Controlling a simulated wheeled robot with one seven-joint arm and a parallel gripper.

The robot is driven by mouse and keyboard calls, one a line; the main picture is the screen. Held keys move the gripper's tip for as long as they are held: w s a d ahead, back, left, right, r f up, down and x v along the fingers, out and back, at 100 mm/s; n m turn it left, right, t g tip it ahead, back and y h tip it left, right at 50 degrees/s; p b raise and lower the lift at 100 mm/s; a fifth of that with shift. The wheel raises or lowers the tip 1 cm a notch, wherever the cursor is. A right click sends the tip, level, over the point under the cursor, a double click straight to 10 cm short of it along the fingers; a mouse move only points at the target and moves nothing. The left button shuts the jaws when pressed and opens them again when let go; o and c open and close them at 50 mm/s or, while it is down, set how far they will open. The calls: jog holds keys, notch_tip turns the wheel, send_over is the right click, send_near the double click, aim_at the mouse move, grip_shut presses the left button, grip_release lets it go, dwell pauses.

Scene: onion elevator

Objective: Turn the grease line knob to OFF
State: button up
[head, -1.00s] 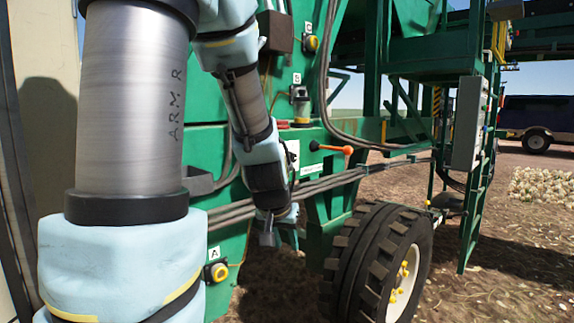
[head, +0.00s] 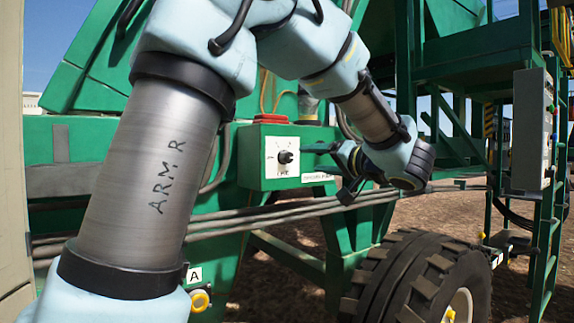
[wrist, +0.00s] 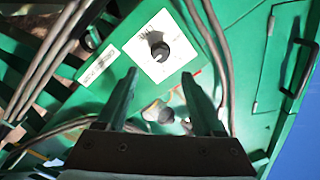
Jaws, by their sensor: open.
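The knob (head: 285,157) is a dark round knob on a white square dial plate (head: 283,171), fixed to the front of a green box. In the wrist view the knob (wrist: 160,52) sits near the middle of its plate (wrist: 146,66), just beyond my fingertips. The dial's markings are too small to read. My gripper (wrist: 158,76) is open and empty, its two fingers spread and pointing toward the plate. In the head view my gripper (head: 318,149) is to the right of the knob, apparently apart from it.
Grey pipes (head: 250,220) run across the machine below the box. A large tire (head: 415,275) is at lower right. A grey cabinet (head: 531,130) stands by a green ladder (head: 545,245). A yellow knob (head: 200,300) labelled A is low on the left.

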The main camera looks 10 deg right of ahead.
aim_at(290, 157)
jog(key=x, duration=1)
jog(key=shift+a, duration=0.1)
grip_shut()
dwell(0.3)
